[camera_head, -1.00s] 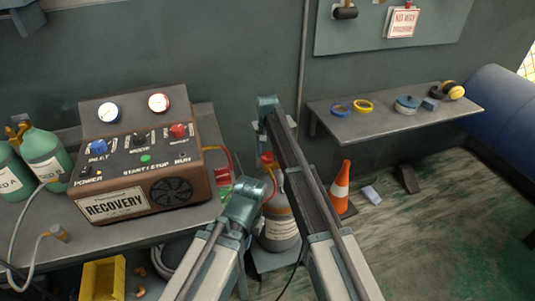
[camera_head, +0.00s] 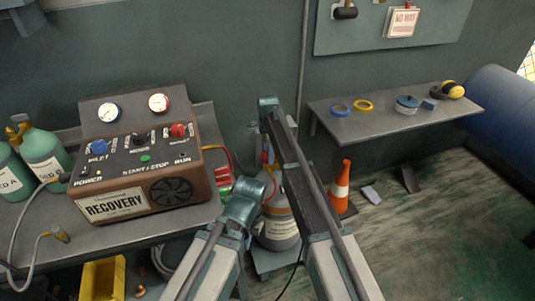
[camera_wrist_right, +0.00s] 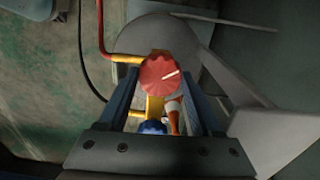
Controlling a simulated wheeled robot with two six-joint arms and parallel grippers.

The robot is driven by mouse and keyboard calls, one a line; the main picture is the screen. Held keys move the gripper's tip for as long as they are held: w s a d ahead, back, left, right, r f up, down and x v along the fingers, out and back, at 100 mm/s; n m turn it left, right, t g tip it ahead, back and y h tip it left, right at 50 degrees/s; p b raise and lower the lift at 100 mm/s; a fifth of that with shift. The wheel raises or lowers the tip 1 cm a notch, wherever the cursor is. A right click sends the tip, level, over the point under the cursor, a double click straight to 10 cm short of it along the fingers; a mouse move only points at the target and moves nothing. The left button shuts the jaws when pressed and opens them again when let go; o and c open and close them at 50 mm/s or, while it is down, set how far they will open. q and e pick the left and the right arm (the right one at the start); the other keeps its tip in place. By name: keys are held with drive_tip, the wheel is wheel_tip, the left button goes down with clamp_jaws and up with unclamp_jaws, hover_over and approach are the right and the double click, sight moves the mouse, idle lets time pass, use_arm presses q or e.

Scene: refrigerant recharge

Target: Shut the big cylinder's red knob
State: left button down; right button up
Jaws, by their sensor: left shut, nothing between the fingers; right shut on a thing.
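The big grey cylinder (camera_head: 281,228) stands on a low base beside the workbench, partly hidden behind my arms. Its red knob (camera_wrist_right: 162,73) shows from above in the right wrist view, with a white line toward the upper right. My right gripper (camera_wrist_right: 158,80) is shut on the red knob, one finger on each side. In the head view the knob is mostly hidden by my right arm and gripper. A yellow valve body (camera_wrist_right: 154,105) and a blue knob (camera_wrist_right: 152,127) show between the fingers. My left gripper (camera_head: 262,187) is shut and empty, in front of the cylinder.
The brown recovery machine (camera_head: 145,190) stands on the workbench (camera_head: 115,232) with green cylinders (camera_head: 45,158) at left. A red hose (camera_wrist_right: 101,30) runs near the valve. Floor at right is mostly open.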

drive_tip(key=m, duration=0.6)
drive_tip(key=shift+m, duration=0.4)
idle(0.4)
drive_tip(key=o, duration=1.4)
drive_tip(key=shift+c, duration=0.2)
drive_tip(key=shift+r, duration=0.1)
